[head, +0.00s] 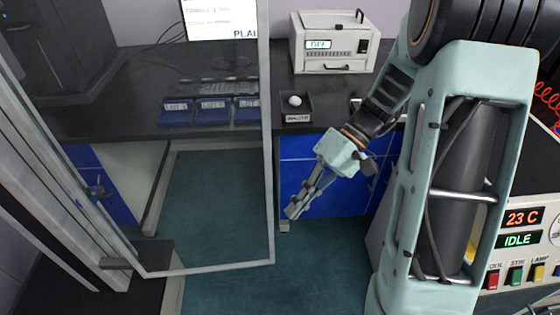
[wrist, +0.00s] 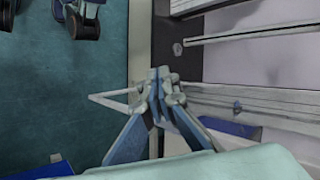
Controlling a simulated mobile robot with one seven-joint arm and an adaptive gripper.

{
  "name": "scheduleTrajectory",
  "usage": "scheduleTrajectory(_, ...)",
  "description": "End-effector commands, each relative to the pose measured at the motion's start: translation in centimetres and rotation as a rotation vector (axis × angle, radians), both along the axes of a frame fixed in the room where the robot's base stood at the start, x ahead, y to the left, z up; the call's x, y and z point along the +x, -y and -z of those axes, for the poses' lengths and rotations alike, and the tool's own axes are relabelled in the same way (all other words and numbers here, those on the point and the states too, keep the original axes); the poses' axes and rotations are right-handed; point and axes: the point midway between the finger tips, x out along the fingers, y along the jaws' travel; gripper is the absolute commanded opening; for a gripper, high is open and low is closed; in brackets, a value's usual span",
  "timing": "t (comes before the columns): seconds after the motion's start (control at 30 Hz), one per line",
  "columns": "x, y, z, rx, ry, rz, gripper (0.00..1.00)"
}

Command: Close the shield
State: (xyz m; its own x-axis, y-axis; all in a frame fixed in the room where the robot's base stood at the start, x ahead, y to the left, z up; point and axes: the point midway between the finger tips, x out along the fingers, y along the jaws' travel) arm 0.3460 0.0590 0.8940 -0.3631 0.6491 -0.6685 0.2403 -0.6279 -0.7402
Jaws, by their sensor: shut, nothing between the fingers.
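The shield (head: 267,150) is a clear panel in a pale grey frame, standing open across the left of the head view. Its right upright and bottom bar are in plain view, and the floor and bench show through the pane. A dark latch or handle (head: 97,191) shows near its left side. My gripper (head: 293,212) is shut and empty, pointing down and left, just right of the shield's right upright in the picture. I cannot tell whether they touch. In the wrist view the closed fingertips (wrist: 160,78) are near a thin pale frame (wrist: 112,101), possibly the shield's.
A control panel (head: 522,240) reading 23 C and IDLE, with coloured buttons, stands at right behind my arm. The back bench holds a beige instrument (head: 335,42), a small black tray (head: 297,118) with a white piece, and blue bins (head: 213,112). Green floor (head: 325,260) is open below.

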Motion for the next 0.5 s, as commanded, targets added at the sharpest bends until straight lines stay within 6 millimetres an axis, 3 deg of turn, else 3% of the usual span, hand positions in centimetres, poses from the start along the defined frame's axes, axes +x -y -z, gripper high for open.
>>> scheduleTrajectory(0.27, 3.2, 0.8, 1.5, 0.282, -0.065, 0.283, 0.00)
scheduleTrajectory(0.5, 7.0, 3.1, 0.0, 0.546, -0.048, 0.532, 0.00)
